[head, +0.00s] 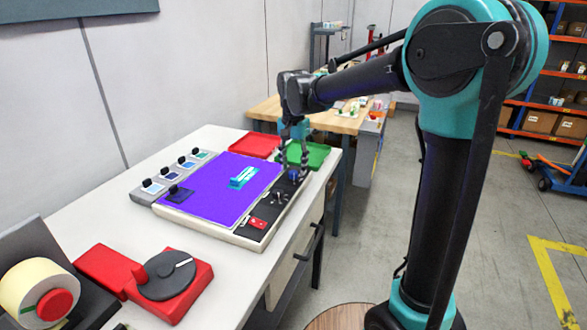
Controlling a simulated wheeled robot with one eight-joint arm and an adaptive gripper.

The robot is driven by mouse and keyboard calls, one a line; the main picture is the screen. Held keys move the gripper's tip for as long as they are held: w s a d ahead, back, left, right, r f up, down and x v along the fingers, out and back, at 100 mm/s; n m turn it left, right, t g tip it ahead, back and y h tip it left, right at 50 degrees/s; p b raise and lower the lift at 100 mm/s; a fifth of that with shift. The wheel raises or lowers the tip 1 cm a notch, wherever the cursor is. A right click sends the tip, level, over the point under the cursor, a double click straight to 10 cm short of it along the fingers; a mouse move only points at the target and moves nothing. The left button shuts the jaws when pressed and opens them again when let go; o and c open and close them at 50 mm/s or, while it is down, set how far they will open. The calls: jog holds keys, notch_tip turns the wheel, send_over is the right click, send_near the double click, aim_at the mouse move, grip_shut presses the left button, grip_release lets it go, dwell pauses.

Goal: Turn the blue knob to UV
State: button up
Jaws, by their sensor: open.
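The blue knob (293,175) is small and sits at the far end of the dark control strip (268,215) on the right side of the light box in the head view. My gripper (293,166) points down over that end of the strip, with its fingers open to either side of the knob. I cannot tell whether the fingers touch it. The fingers partly cover the knob, and its pointer and any UV marking are too small to read. The box's panel (205,195) glows violet-blue, with a bright cyan piece (243,177) lying on it.
A green tray (318,156) and a red tray (254,145) stand just behind the box. Other dark knobs and a red switch (257,222) share the strip. A row of stamp-like pieces (178,172) lies left. A red rewinder (165,285) stands in front.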

aim_at(294, 172)
notch_tip(294, 172, up, 11)
jog(key=shift+f, duration=0.15)
dwell(0.4)
jog(key=s+d+f+n+t, duration=0.2)
jog(key=s+d+f, duration=0.3)
jog(key=d+f, duration=0.8)
jog(key=s+d+f+n+t, duration=0.2)
jog(key=s+d+f, duration=0.8)
jog(key=s+f, duration=0.3)
jog(key=shift+s+d+f+n, duration=0.4)
jog(key=shift+s, duration=0.35)
